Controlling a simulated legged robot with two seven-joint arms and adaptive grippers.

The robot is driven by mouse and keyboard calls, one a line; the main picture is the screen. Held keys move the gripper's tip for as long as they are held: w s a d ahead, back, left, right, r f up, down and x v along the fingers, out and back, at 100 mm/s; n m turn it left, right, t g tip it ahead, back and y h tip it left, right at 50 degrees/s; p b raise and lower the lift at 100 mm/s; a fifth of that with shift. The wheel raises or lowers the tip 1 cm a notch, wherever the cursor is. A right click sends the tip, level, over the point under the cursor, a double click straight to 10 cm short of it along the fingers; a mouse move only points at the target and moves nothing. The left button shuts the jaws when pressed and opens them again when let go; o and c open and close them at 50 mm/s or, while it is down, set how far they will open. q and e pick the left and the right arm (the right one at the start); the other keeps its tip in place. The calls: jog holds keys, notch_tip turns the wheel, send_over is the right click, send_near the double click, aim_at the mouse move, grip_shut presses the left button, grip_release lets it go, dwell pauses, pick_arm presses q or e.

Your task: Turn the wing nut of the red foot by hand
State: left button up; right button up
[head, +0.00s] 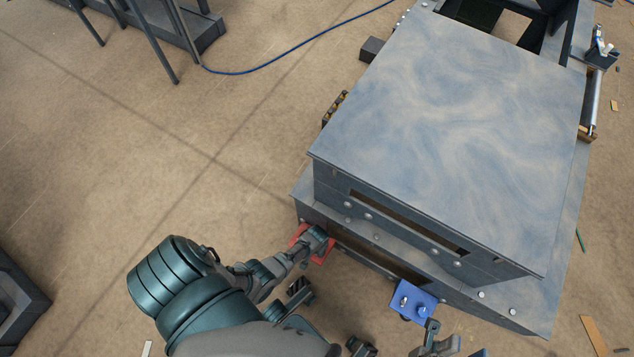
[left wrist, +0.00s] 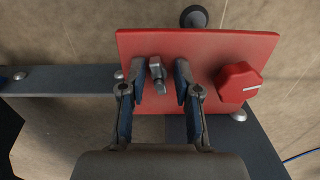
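The red foot (left wrist: 205,50) is a flat red plate with a red knob (left wrist: 238,82) on its right side. A small grey metal wing nut (left wrist: 157,76) stands up on the plate, left of the knob. In the head view the red foot (head: 329,247) is at the near left corner of the machine, partly hidden by my left gripper (head: 315,239). In the left wrist view my left gripper (left wrist: 157,78) is open, with one finger on each side of the wing nut and gaps showing. Part of what looks like my right gripper (head: 434,343) shows at the bottom edge; its fingers are unclear.
The large blue-grey machine (head: 450,120) fills the right of the head view. A blue foot (head: 413,300) with metal fasteners sits on its near side. Dark frames (head: 195,35) stand upper left, and a blue cable (head: 300,52) crosses the floor. The left floor is mostly clear.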

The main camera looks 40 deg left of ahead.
pick_arm(q)
jog(key=shift+w+r, duration=0.1)
jog(key=shift+w+r+p, duration=0.1)
jog(key=shift+r+p, duration=0.3)
jog(key=shift+r, duration=0.05)
jog(key=shift+r+p, duration=0.55)
jog(key=shift+r, duration=0.05)
jog(key=shift+f, duration=0.1)
